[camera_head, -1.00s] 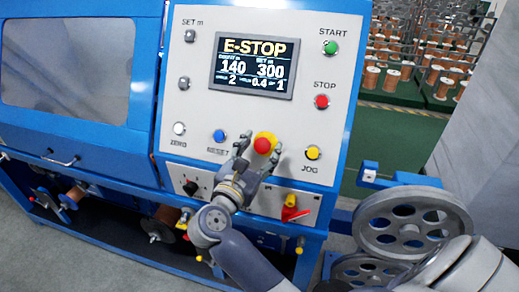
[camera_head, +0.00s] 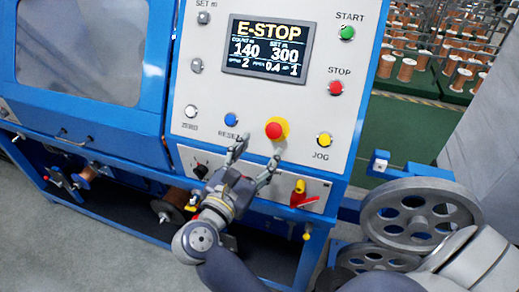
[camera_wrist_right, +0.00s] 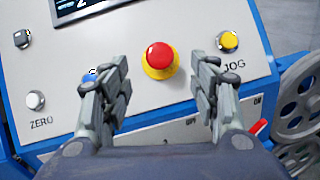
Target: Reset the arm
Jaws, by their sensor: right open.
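My right gripper (camera_head: 256,153) is open and empty in front of the lower part of the blue-and-white control panel (camera_head: 337,55). The red emergency-stop button (camera_head: 273,130) on its yellow base sits just above the fingertips, apart from them in the head view. In the right wrist view the red button (camera_wrist_right: 159,56) shows between and beyond the two spread fingers (camera_wrist_right: 160,75). The display (camera_head: 266,47) reads E-STOP, count 140, set 300. My left gripper is not in view.
The panel also has a blue RESET button (camera_head: 231,119), red STOP (camera_head: 336,88), green START (camera_head: 346,33), yellow JOG (camera_head: 324,140) and white ZERO (camera_head: 191,111). A red-handled switch (camera_head: 301,195) is right of my gripper. Grey pulleys (camera_head: 418,216) stand at lower right.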

